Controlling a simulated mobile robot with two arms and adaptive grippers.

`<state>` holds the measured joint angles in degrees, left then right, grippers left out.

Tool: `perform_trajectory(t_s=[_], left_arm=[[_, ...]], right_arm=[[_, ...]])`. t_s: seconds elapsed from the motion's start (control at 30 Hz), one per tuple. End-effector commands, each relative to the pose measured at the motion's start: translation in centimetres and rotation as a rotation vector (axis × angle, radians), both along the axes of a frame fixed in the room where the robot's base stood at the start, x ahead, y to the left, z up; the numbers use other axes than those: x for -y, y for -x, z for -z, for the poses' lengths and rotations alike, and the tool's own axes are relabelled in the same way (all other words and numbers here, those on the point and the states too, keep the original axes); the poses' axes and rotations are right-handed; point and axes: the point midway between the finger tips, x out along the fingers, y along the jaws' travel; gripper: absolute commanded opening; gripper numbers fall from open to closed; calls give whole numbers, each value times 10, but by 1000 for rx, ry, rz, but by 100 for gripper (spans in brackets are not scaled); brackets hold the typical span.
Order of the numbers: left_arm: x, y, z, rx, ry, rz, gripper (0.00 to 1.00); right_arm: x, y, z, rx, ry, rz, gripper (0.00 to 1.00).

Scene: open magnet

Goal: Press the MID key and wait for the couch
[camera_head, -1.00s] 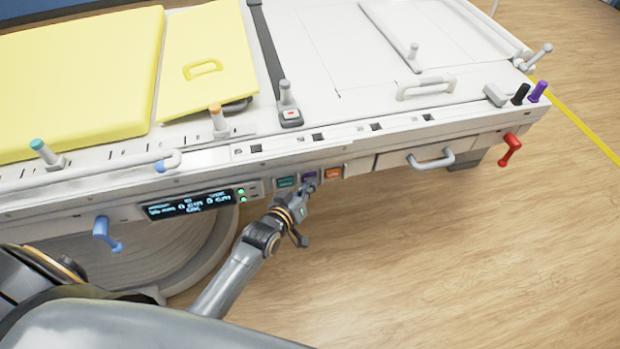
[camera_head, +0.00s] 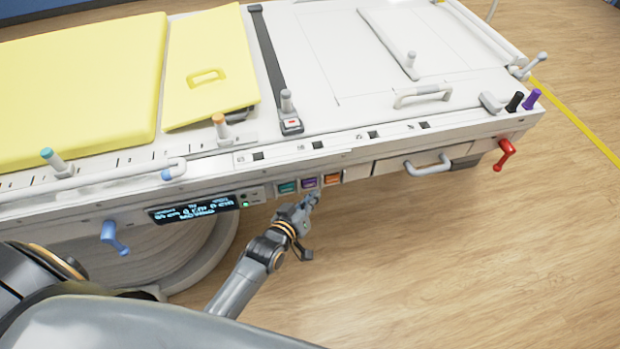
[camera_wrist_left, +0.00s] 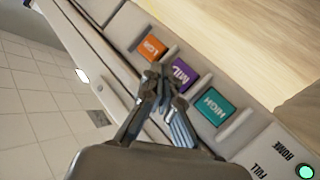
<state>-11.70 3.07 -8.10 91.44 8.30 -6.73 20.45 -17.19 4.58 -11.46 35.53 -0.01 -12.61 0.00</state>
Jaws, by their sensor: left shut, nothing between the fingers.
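The purple MID key (camera_head: 309,183) sits on the couch's front side between the teal HIGH key (camera_head: 287,187) and the orange LOW key (camera_head: 331,179). In the left wrist view the MID key (camera_wrist_left: 183,74) is partly hidden by my fingers. My left gripper (camera_head: 313,198) is shut and empty, just in front of and below the MID key in the head view. A small gap seems to show there; contact is not clear in the wrist view. The couch (camera_head: 330,60) has a display (camera_head: 193,210) with blurred text, left of the keys. My right gripper is not in view.
A blue handle (camera_head: 115,238) and a red handle (camera_head: 504,155) stick out from the couch side. A grey drawer handle (camera_head: 428,163) is right of the keys. Yellow pads (camera_head: 80,80) lie on top. The floor (camera_head: 430,270) in front is clear.

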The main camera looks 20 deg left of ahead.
Motion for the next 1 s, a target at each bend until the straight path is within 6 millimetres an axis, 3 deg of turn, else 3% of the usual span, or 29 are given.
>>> perform_trajectory(t_s=[0.3, 0.77, 1.0], left_arm=[[17, 25, -2, -1, 1, 0, 0], [21, 31, -1, 1, 0, 0, 0], [36, 53, -2, -3, 1, 0, 0]], right_arm=[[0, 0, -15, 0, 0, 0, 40], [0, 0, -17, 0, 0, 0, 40], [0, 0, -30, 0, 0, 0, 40]])
